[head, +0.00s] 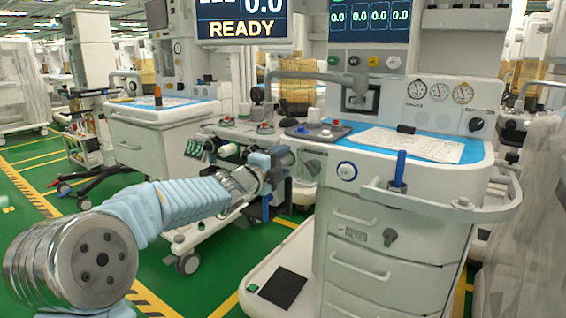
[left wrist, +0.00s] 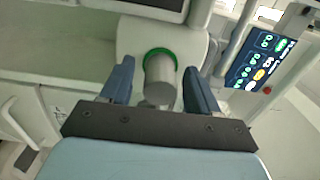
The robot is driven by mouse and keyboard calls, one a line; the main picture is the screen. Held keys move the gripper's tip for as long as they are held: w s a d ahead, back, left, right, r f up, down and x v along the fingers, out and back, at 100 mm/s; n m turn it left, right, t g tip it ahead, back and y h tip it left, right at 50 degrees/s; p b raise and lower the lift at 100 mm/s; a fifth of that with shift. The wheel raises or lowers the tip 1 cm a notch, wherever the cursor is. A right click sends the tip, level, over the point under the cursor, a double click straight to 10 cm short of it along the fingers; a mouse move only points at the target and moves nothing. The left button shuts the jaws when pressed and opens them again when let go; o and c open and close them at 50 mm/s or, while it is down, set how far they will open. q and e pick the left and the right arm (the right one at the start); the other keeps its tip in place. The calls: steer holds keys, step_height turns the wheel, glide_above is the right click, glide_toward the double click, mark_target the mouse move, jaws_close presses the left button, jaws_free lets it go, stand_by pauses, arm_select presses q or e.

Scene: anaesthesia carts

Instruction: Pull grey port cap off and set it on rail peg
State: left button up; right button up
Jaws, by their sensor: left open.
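The grey port cap (left wrist: 160,78) is a short grey cylinder in a green ring on a pale panel in the left wrist view. My left gripper (left wrist: 160,84) is open. Its two blue fingers stand on either side of the cap, with a small gap showing on each side. In the head view my left gripper (head: 279,182) is at the left front of the near cart, and I cannot make out the cap clearly there. An upright blue peg (head: 400,168) stands on the cart's front rail (head: 440,209), right of the gripper. My right gripper is not in view.
The near cart has a blue-topped work surface (head: 455,150) with papers, and drawers (head: 365,262) below. A grey tray (head: 318,131) with small knobs is above my gripper. Open green floor lies to the left.

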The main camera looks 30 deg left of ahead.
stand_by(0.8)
arm_select(q)
jaws_close()
steer(key=shift+s, duration=0.1)
steer(key=shift+s+a+b, duration=0.15)
steer(key=shift+s+b, duration=0.1)
steer(key=shift+s, duration=1.2)
steer(key=shift+s+a+b, duration=0.1)
steer(key=shift+s+b, duration=0.15)
steer(key=shift+s, duration=1.2)
